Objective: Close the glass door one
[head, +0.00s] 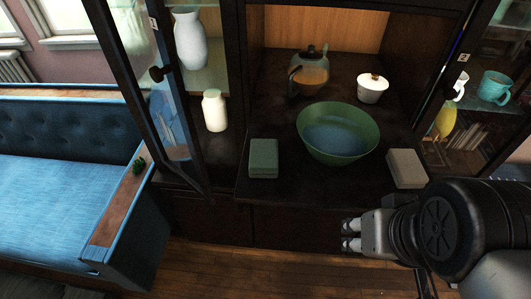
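A tall dark-framed glass door (137,95) on the left of the cabinet stands open, swung out from the left compartment toward the sofa side. It has a dark round knob (157,74) and a small white label (153,23), too small to read. Another glass door (478,115) with a small label (463,58) is at the right compartment; I cannot tell if it is fully shut. My gripper (350,235) is low in front of the cabinet, right of the open door and well apart from it, pointing left. Its fingertips look close together, with nothing visible between them.
The cabinet counter holds a green bowl (361,117), teapot (309,74), lidded white pot (372,88), green box (263,158) and pale box (407,168). White vases (191,40) stand in the left compartment. A blue sofa (60,150) is left; wooden floor (240,275) is clear.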

